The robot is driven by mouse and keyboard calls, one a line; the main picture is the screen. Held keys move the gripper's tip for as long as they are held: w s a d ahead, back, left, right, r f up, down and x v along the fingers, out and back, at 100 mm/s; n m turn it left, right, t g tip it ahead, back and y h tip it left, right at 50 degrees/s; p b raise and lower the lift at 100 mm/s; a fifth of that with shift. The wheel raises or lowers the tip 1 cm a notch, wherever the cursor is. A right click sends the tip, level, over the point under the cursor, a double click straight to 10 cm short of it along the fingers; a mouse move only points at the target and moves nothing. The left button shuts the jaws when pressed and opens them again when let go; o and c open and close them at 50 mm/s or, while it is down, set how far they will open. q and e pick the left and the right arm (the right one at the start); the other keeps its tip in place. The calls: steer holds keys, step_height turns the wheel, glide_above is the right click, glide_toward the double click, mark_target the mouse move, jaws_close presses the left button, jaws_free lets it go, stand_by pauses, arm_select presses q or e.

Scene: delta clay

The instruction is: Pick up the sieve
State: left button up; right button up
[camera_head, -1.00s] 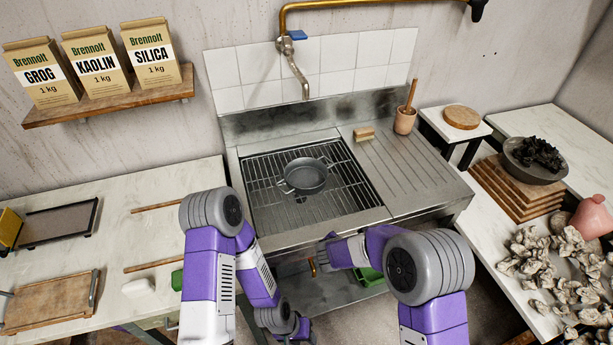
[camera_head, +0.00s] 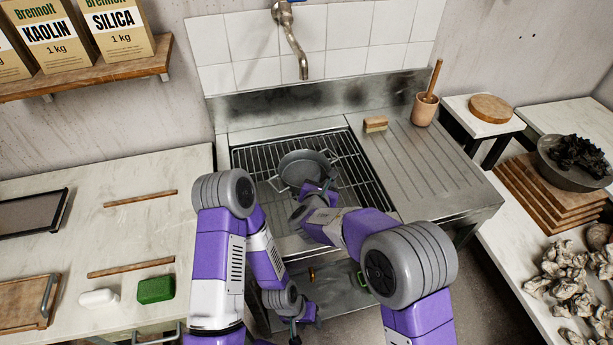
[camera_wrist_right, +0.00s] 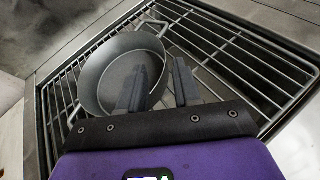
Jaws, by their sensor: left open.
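The sieve (camera_head: 300,166), a dark grey round pan with two loop handles, sits on the wire rack over the sink. In the right wrist view the sieve (camera_wrist_right: 100,80) is at the left of centre. My right gripper (camera_head: 325,186) is at its near right side; in the wrist view its fingers (camera_wrist_right: 160,85) are apart, one over the pan's inside and one outside its right rim. Whether they touch the rim cannot be told. My left gripper (camera_head: 294,338) hangs low at the bottom of the head view, open and away from the sieve, partly hidden.
The wire rack (camera_head: 362,185) has free room right of the sieve. A sponge (camera_head: 375,124) and a clay pot (camera_head: 424,110) stand on the drainboard (camera_head: 440,165). A tiled backsplash and tap (camera_head: 290,40) are behind. The left table holds sticks (camera_head: 140,198) and a green block (camera_head: 155,289).

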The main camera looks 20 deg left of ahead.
steer(key=shift+b+x, duration=0.35)
steer(key=shift+x, duration=3.15)
steer(key=shift+d, duration=0.15)
steer(key=shift+c, duration=0.3)
jaws_close()
